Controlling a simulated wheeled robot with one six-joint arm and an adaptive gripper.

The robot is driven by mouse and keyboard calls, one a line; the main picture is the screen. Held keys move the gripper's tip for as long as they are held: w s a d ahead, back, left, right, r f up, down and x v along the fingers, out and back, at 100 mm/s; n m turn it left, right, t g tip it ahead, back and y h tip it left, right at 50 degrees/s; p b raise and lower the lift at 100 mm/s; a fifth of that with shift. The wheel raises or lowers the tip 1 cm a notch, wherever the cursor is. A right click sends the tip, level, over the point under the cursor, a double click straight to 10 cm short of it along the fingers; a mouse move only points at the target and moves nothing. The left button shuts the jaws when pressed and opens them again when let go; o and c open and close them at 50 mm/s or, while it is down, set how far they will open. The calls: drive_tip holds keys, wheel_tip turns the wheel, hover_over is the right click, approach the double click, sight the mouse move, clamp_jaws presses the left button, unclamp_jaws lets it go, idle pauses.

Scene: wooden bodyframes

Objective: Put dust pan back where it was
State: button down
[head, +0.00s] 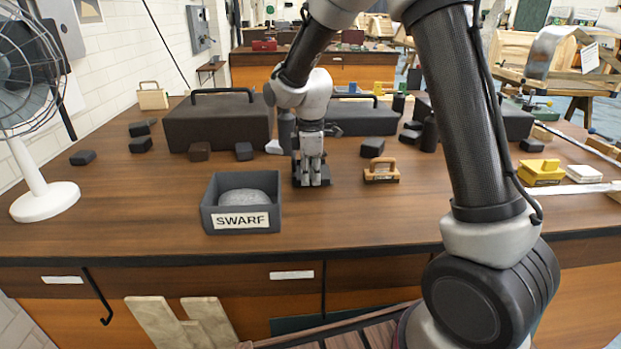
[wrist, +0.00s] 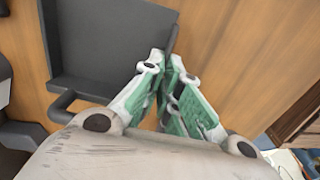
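My gripper (head: 311,172) points down at the middle of the workbench, right of the SWARF bin. In the wrist view its green and white fingers (wrist: 168,65) converge, with their tips close together. A dark grey, flat, pan-like shape with raised edges (wrist: 105,45) lies beyond the fingers at upper left. No dust pan stands out clearly in the head view.
The open SWARF bin (head: 241,221) holds a grey lump. Dark handled boxes (head: 215,130) stand behind. A wooden-handled tool (head: 381,176) lies right of my gripper, and a fan (head: 45,200) stands at left. The bench front (head: 345,230) is clear.

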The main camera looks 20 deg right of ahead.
drive_tip(key=shift+f, duration=0.35)
drive_tip(key=c, duration=2.1)
unclamp_jaws()
drive_tip(key=shift+f, duration=0.15)
drive_tip(key=o, duration=0.5)
drive_tip(key=shift+c, duration=0.2)
